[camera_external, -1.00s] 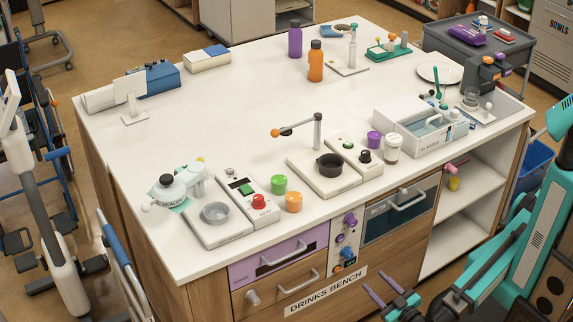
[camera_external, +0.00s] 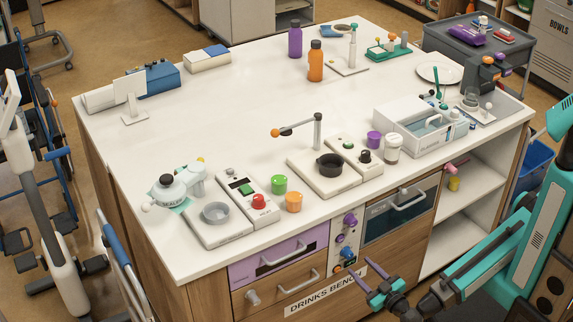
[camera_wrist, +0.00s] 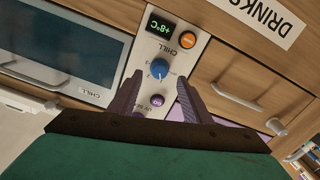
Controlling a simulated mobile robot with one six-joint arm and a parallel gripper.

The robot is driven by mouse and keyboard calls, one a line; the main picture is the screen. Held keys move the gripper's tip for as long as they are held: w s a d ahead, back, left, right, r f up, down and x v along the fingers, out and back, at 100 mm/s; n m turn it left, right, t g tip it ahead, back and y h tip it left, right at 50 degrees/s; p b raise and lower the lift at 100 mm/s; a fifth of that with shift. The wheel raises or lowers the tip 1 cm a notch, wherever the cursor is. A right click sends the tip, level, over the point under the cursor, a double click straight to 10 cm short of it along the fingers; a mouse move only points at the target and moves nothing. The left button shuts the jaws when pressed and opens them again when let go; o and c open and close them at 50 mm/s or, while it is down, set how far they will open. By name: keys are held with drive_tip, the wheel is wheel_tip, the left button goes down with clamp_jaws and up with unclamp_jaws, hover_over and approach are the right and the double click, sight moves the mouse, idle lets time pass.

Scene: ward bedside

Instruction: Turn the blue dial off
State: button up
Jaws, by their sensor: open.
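The blue dial (camera_wrist: 159,69) sits on a pale upright control panel marked CHILL, seen upside down in the wrist view. It has a small light pointer mark, too small to read exactly. In the external view the blue dial (camera_external: 347,253) is low on the bench's front panel, just above and left of my gripper. My gripper (camera_wrist: 160,78) is open, its two dark purple fingers on either side of the dial in the picture. I cannot tell contact or exact depth. My gripper in the external view (camera_external: 360,267) points up and left toward the panel.
The panel carries a display (camera_wrist: 159,25) reading +8°C, an orange button (camera_wrist: 188,41) and a purple button (camera_wrist: 157,100). A dark-windowed door (camera_wrist: 60,50) with a bar handle is on one side, a wooden drawer (camera_wrist: 235,75) with a handle on the other.

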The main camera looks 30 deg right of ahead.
sight(350, 257)
drive_tip(key=shift+w, duration=3.15)
drive_tip(key=c, duration=1)
